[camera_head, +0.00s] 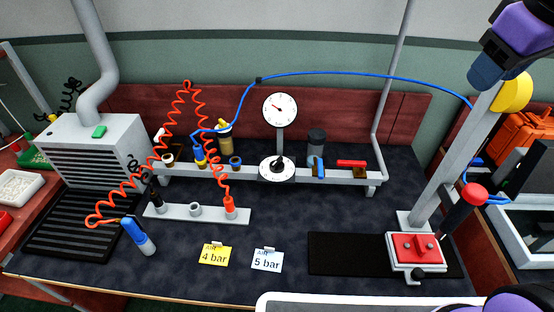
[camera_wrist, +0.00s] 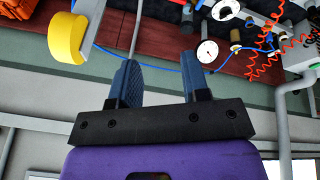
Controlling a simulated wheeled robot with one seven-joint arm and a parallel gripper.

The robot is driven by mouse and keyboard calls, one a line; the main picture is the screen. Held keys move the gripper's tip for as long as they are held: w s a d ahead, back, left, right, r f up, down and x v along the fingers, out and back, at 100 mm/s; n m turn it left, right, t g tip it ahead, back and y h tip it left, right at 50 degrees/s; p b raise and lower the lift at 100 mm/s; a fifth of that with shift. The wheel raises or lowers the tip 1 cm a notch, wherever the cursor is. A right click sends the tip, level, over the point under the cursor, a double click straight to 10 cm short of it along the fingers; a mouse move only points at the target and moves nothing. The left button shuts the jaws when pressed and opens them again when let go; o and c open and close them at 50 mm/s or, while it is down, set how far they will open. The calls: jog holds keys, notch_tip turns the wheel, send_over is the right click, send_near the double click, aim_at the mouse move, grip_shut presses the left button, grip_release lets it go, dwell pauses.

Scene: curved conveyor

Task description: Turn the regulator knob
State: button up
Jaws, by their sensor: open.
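The regulator knob (camera_head: 278,164) is black and sits on a round white dial at the middle of the grey rail in the head view. The white dial (camera_wrist: 226,9) also shows at the top of the wrist view, which looks upside down. A round white gauge (camera_head: 280,109) stands on a post above the knob and shows in the wrist view (camera_wrist: 207,50). My gripper (camera_head: 487,72) is high at the upper right, far from the knob. In the wrist view my gripper (camera_wrist: 159,58) has its two blue fingers apart with nothing between them.
A grey upright post with a yellow disc (camera_head: 512,92) stands close to my gripper. A blue hose (camera_head: 345,73) arches above the rail, and red coiled hoses (camera_head: 188,88) hang at its left. Yellow (camera_head: 215,255) and white (camera_head: 267,260) pressure cards are on the dark tabletop in front.

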jog(key=w+a+f+n+g, duration=0.1)
jog(key=w+a+f+n, duration=0.1)
jog(key=w+a+n, duration=0.3)
jog(key=w+a+f+n, duration=0.2)
jog(key=w, duration=0.5)
jog(key=n+g, duration=0.3)
jog(key=n, duration=1.5)
send_over(277, 160)
notch_tip(277, 160, down, 31)
notch_tip(277, 160, down, 10)
jog(key=shift+s+r, duration=0.1)
jog(key=shift+r, duration=0.05)
jog(key=shift+c, duration=0.4)
grip_shut()
